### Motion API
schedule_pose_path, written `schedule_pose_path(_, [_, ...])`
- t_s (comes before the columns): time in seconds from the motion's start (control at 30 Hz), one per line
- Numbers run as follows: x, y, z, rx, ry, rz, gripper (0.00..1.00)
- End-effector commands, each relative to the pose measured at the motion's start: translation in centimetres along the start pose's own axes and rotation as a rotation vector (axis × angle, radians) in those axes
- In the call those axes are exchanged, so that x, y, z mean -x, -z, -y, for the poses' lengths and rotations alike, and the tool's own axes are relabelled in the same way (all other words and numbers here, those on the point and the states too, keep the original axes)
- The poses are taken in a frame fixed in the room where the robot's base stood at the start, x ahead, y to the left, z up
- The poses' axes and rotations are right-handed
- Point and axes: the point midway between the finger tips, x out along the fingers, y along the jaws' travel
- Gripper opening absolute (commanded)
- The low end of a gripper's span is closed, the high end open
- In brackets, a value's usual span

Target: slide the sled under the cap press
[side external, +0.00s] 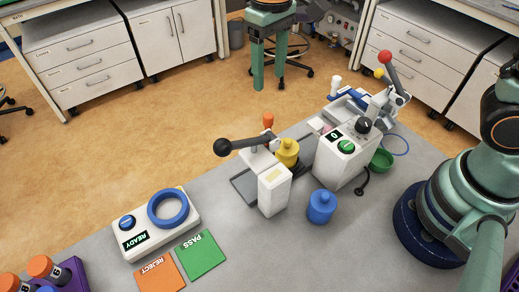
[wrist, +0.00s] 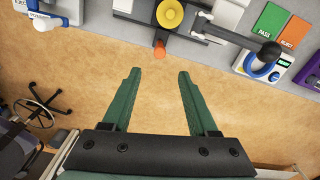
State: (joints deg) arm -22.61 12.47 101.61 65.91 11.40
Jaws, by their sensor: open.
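The cap press is a white post (side external: 273,193) with a black ball-ended lever (side external: 222,147) in the side view. Its lever ball (wrist: 270,52) also shows in the wrist view. A yellow jar (side external: 287,148) stands beside the press. An orange knob (side external: 268,119), which looks like the sled's handle, stands near the jar. The sled's body is mostly hidden. In the wrist view the orange knob (wrist: 159,48) lies just beyond my fingertips, below the yellow jar (wrist: 169,13).
A white box with a green button (side external: 345,146) and a blue jar (side external: 321,206) stand right of the press. Left are a READY station (side external: 150,240), a green PASS pad (side external: 200,255) and an orange REJECT pad (side external: 160,272).

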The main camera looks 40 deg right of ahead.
Motion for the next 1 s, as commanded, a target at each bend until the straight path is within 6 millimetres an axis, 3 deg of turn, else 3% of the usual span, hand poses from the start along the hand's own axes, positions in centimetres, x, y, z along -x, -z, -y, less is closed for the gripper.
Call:
schedule_pose_path(0.3, [-6.2,-0.1,-0.1,0.0,-0.001,0.006,0.59])
schedule_pose_path(0.5, [-8.9,-0.1,-0.1,0.0,-0.001,0.003,0.59])
schedule_pose_path(0.7, [-10.1,-0.1,-0.1,0.0,0.0,0.001,0.59])
schedule_pose_path(0.97, [-10.1,-0.1,-0.1,0.0,0.0,0.0,0.59])
schedule_pose_path(1.0, [-10.1,-0.1,-0.1,0.0,0.0,0.0,0.48])
